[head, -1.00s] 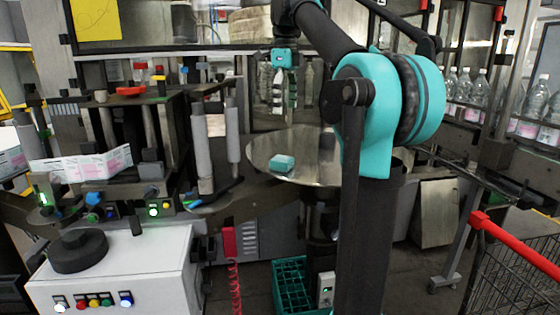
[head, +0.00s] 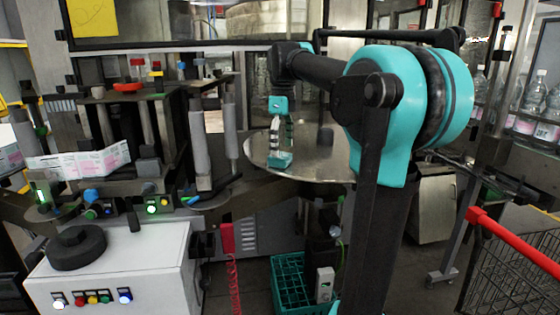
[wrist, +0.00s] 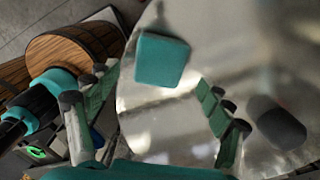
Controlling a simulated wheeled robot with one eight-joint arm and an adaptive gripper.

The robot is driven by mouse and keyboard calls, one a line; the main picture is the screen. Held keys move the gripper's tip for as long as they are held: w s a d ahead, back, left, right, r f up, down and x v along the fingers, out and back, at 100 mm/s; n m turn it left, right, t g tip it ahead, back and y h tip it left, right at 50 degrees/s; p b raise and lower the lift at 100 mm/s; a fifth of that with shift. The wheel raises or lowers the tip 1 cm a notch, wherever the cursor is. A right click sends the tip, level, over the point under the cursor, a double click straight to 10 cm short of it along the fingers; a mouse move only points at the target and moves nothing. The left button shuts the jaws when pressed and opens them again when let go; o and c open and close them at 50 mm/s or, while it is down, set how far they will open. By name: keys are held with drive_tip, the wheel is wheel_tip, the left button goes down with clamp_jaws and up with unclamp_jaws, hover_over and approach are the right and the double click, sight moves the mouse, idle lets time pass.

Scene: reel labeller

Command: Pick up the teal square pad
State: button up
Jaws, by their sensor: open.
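The teal square pad (head: 280,160) lies on the round metal table (head: 308,174) near its left edge. In the wrist view the pad (wrist: 162,60) sits flat on the shiny tabletop, with bare surface around it. My gripper (head: 281,148) hangs pointing down just over the pad in the head view. In the wrist view the fingers of my gripper (wrist: 158,108) are spread apart, one on each side, with the pad lying ahead between their lines. Nothing is held. Whether the fingertips reach the pad's height cannot be told.
A dark rounded block (head: 325,138) stands on the table to the right of the pad; it also shows in the wrist view (wrist: 277,122). The labelling machine's grey rollers (head: 201,152) stand left of the table. A green crate (head: 290,283) is below.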

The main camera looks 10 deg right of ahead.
sight(281, 155)
drive_tip(key=shift+a+f, duration=0.1)
drive_tip(key=shift+f, duration=1.7)
drive_tip(key=c, duration=1.1)
